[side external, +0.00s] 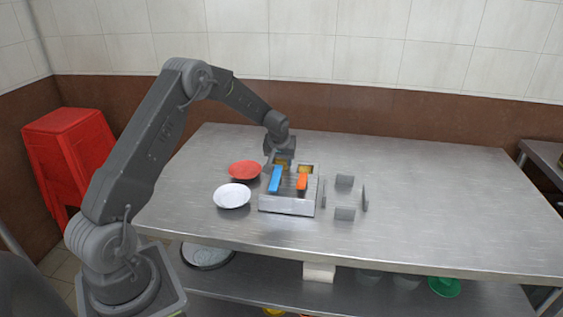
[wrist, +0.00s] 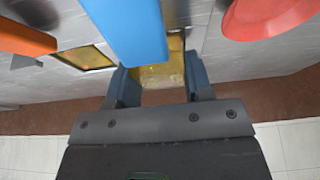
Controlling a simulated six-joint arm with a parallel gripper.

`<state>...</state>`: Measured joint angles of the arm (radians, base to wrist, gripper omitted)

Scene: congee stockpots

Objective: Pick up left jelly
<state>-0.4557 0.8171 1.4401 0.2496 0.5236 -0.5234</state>
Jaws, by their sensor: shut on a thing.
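My gripper (side external: 281,152) reaches down at the back left of a metal holder (side external: 288,207) on the steel table. In the wrist view its two fingers (wrist: 160,86) are shut on a yellow, translucent jelly (wrist: 162,72), one finger on each side. In the side view this left jelly (side external: 283,164) is partly hidden below the gripper. I cannot tell whether it is lifted clear. A second amber jelly (wrist: 86,57) sits in the neighbouring square opening; it also shows in the side view (side external: 305,169).
A blue handle (side external: 275,179) and an orange handle (side external: 302,181) lie in front of the jellies, the blue one close to the fingers. A red plate (side external: 245,169) and a white plate (side external: 232,195) are left of the holder. Grey metal pieces (side external: 345,213) stand right; the table beyond is clear.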

